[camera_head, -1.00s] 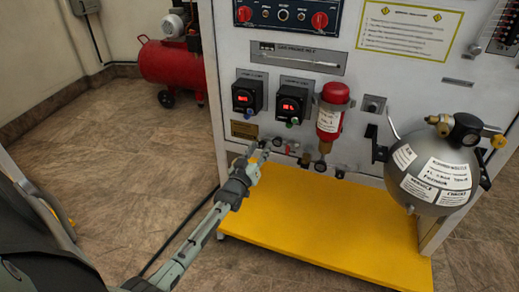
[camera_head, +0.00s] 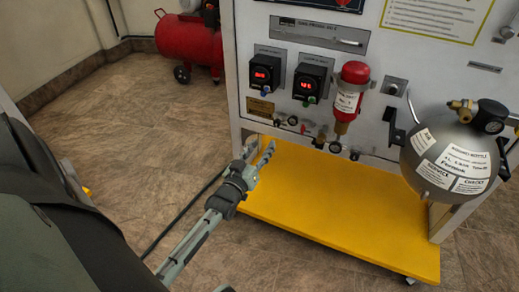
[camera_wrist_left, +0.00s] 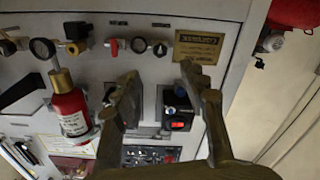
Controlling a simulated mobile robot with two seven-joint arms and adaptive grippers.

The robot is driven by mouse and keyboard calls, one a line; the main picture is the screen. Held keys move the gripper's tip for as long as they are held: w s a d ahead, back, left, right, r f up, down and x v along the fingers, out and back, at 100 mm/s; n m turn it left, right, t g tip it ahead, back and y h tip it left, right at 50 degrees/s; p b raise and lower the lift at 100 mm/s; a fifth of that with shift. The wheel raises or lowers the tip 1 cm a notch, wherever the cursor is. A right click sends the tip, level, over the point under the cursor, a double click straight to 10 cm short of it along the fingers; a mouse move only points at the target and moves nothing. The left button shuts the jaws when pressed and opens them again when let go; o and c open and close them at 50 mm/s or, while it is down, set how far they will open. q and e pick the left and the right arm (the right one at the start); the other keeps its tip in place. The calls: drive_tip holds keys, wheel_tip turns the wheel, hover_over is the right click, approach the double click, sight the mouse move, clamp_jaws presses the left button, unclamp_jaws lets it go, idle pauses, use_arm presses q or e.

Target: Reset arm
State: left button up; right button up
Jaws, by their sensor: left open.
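My left gripper (camera_head: 260,150) is open and empty in the head view, above the back left part of the yellow platform, in front of the trainer panel (camera_head: 385,63). In the left wrist view its two fingers (camera_wrist_left: 158,82) stand apart, with the panel's valves and gauges behind them and nothing between the tips. The panel holds two black digital displays (camera_head: 265,73) (camera_head: 309,83) with red digits and a small red bottle (camera_head: 349,90). My right gripper does not show.
The yellow platform (camera_head: 340,220) juts out at the panel's foot and is bare. A grey sphere-shaped tank (camera_head: 450,160) hangs on the right. A red compressor (camera_head: 189,40) stands at the back left. A dark cable (camera_head: 185,210) runs over the floor. Tiled floor (camera_head: 120,130) lies open on the left.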

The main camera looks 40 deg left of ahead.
use_arm(q)
drive_tip(key=shift+s+d, duration=0.15)
drive_tip(key=shift+s, duration=0.35)
drive_tip(key=s+d+f+m+g+h+p, duration=0.3)
drive_tip(key=s+d+f+m+g, duration=0.1)
drive_tip(key=s+d+f+g, duration=0.35)
drive_tip(key=s+d+f+m+g+p, duration=0.1)
drive_tip(key=s+d+g, duration=0.1)
drive_tip(key=s, duration=0.6)
drive_tip(key=s+d+f+m+g, duration=0.1)
drive_tip(key=s+d+m+g, duration=0.1)
drive_tip(key=s+g, duration=0.3)
drive_tip(key=s+d, duration=0.1)
drive_tip(key=s, duration=0.2)
drive_tip(key=shift+s+d+f+p, duration=0.15)
drive_tip(key=shift+s+f+p, duration=0.1)
drive_tip(key=shift+p, duration=0.15)
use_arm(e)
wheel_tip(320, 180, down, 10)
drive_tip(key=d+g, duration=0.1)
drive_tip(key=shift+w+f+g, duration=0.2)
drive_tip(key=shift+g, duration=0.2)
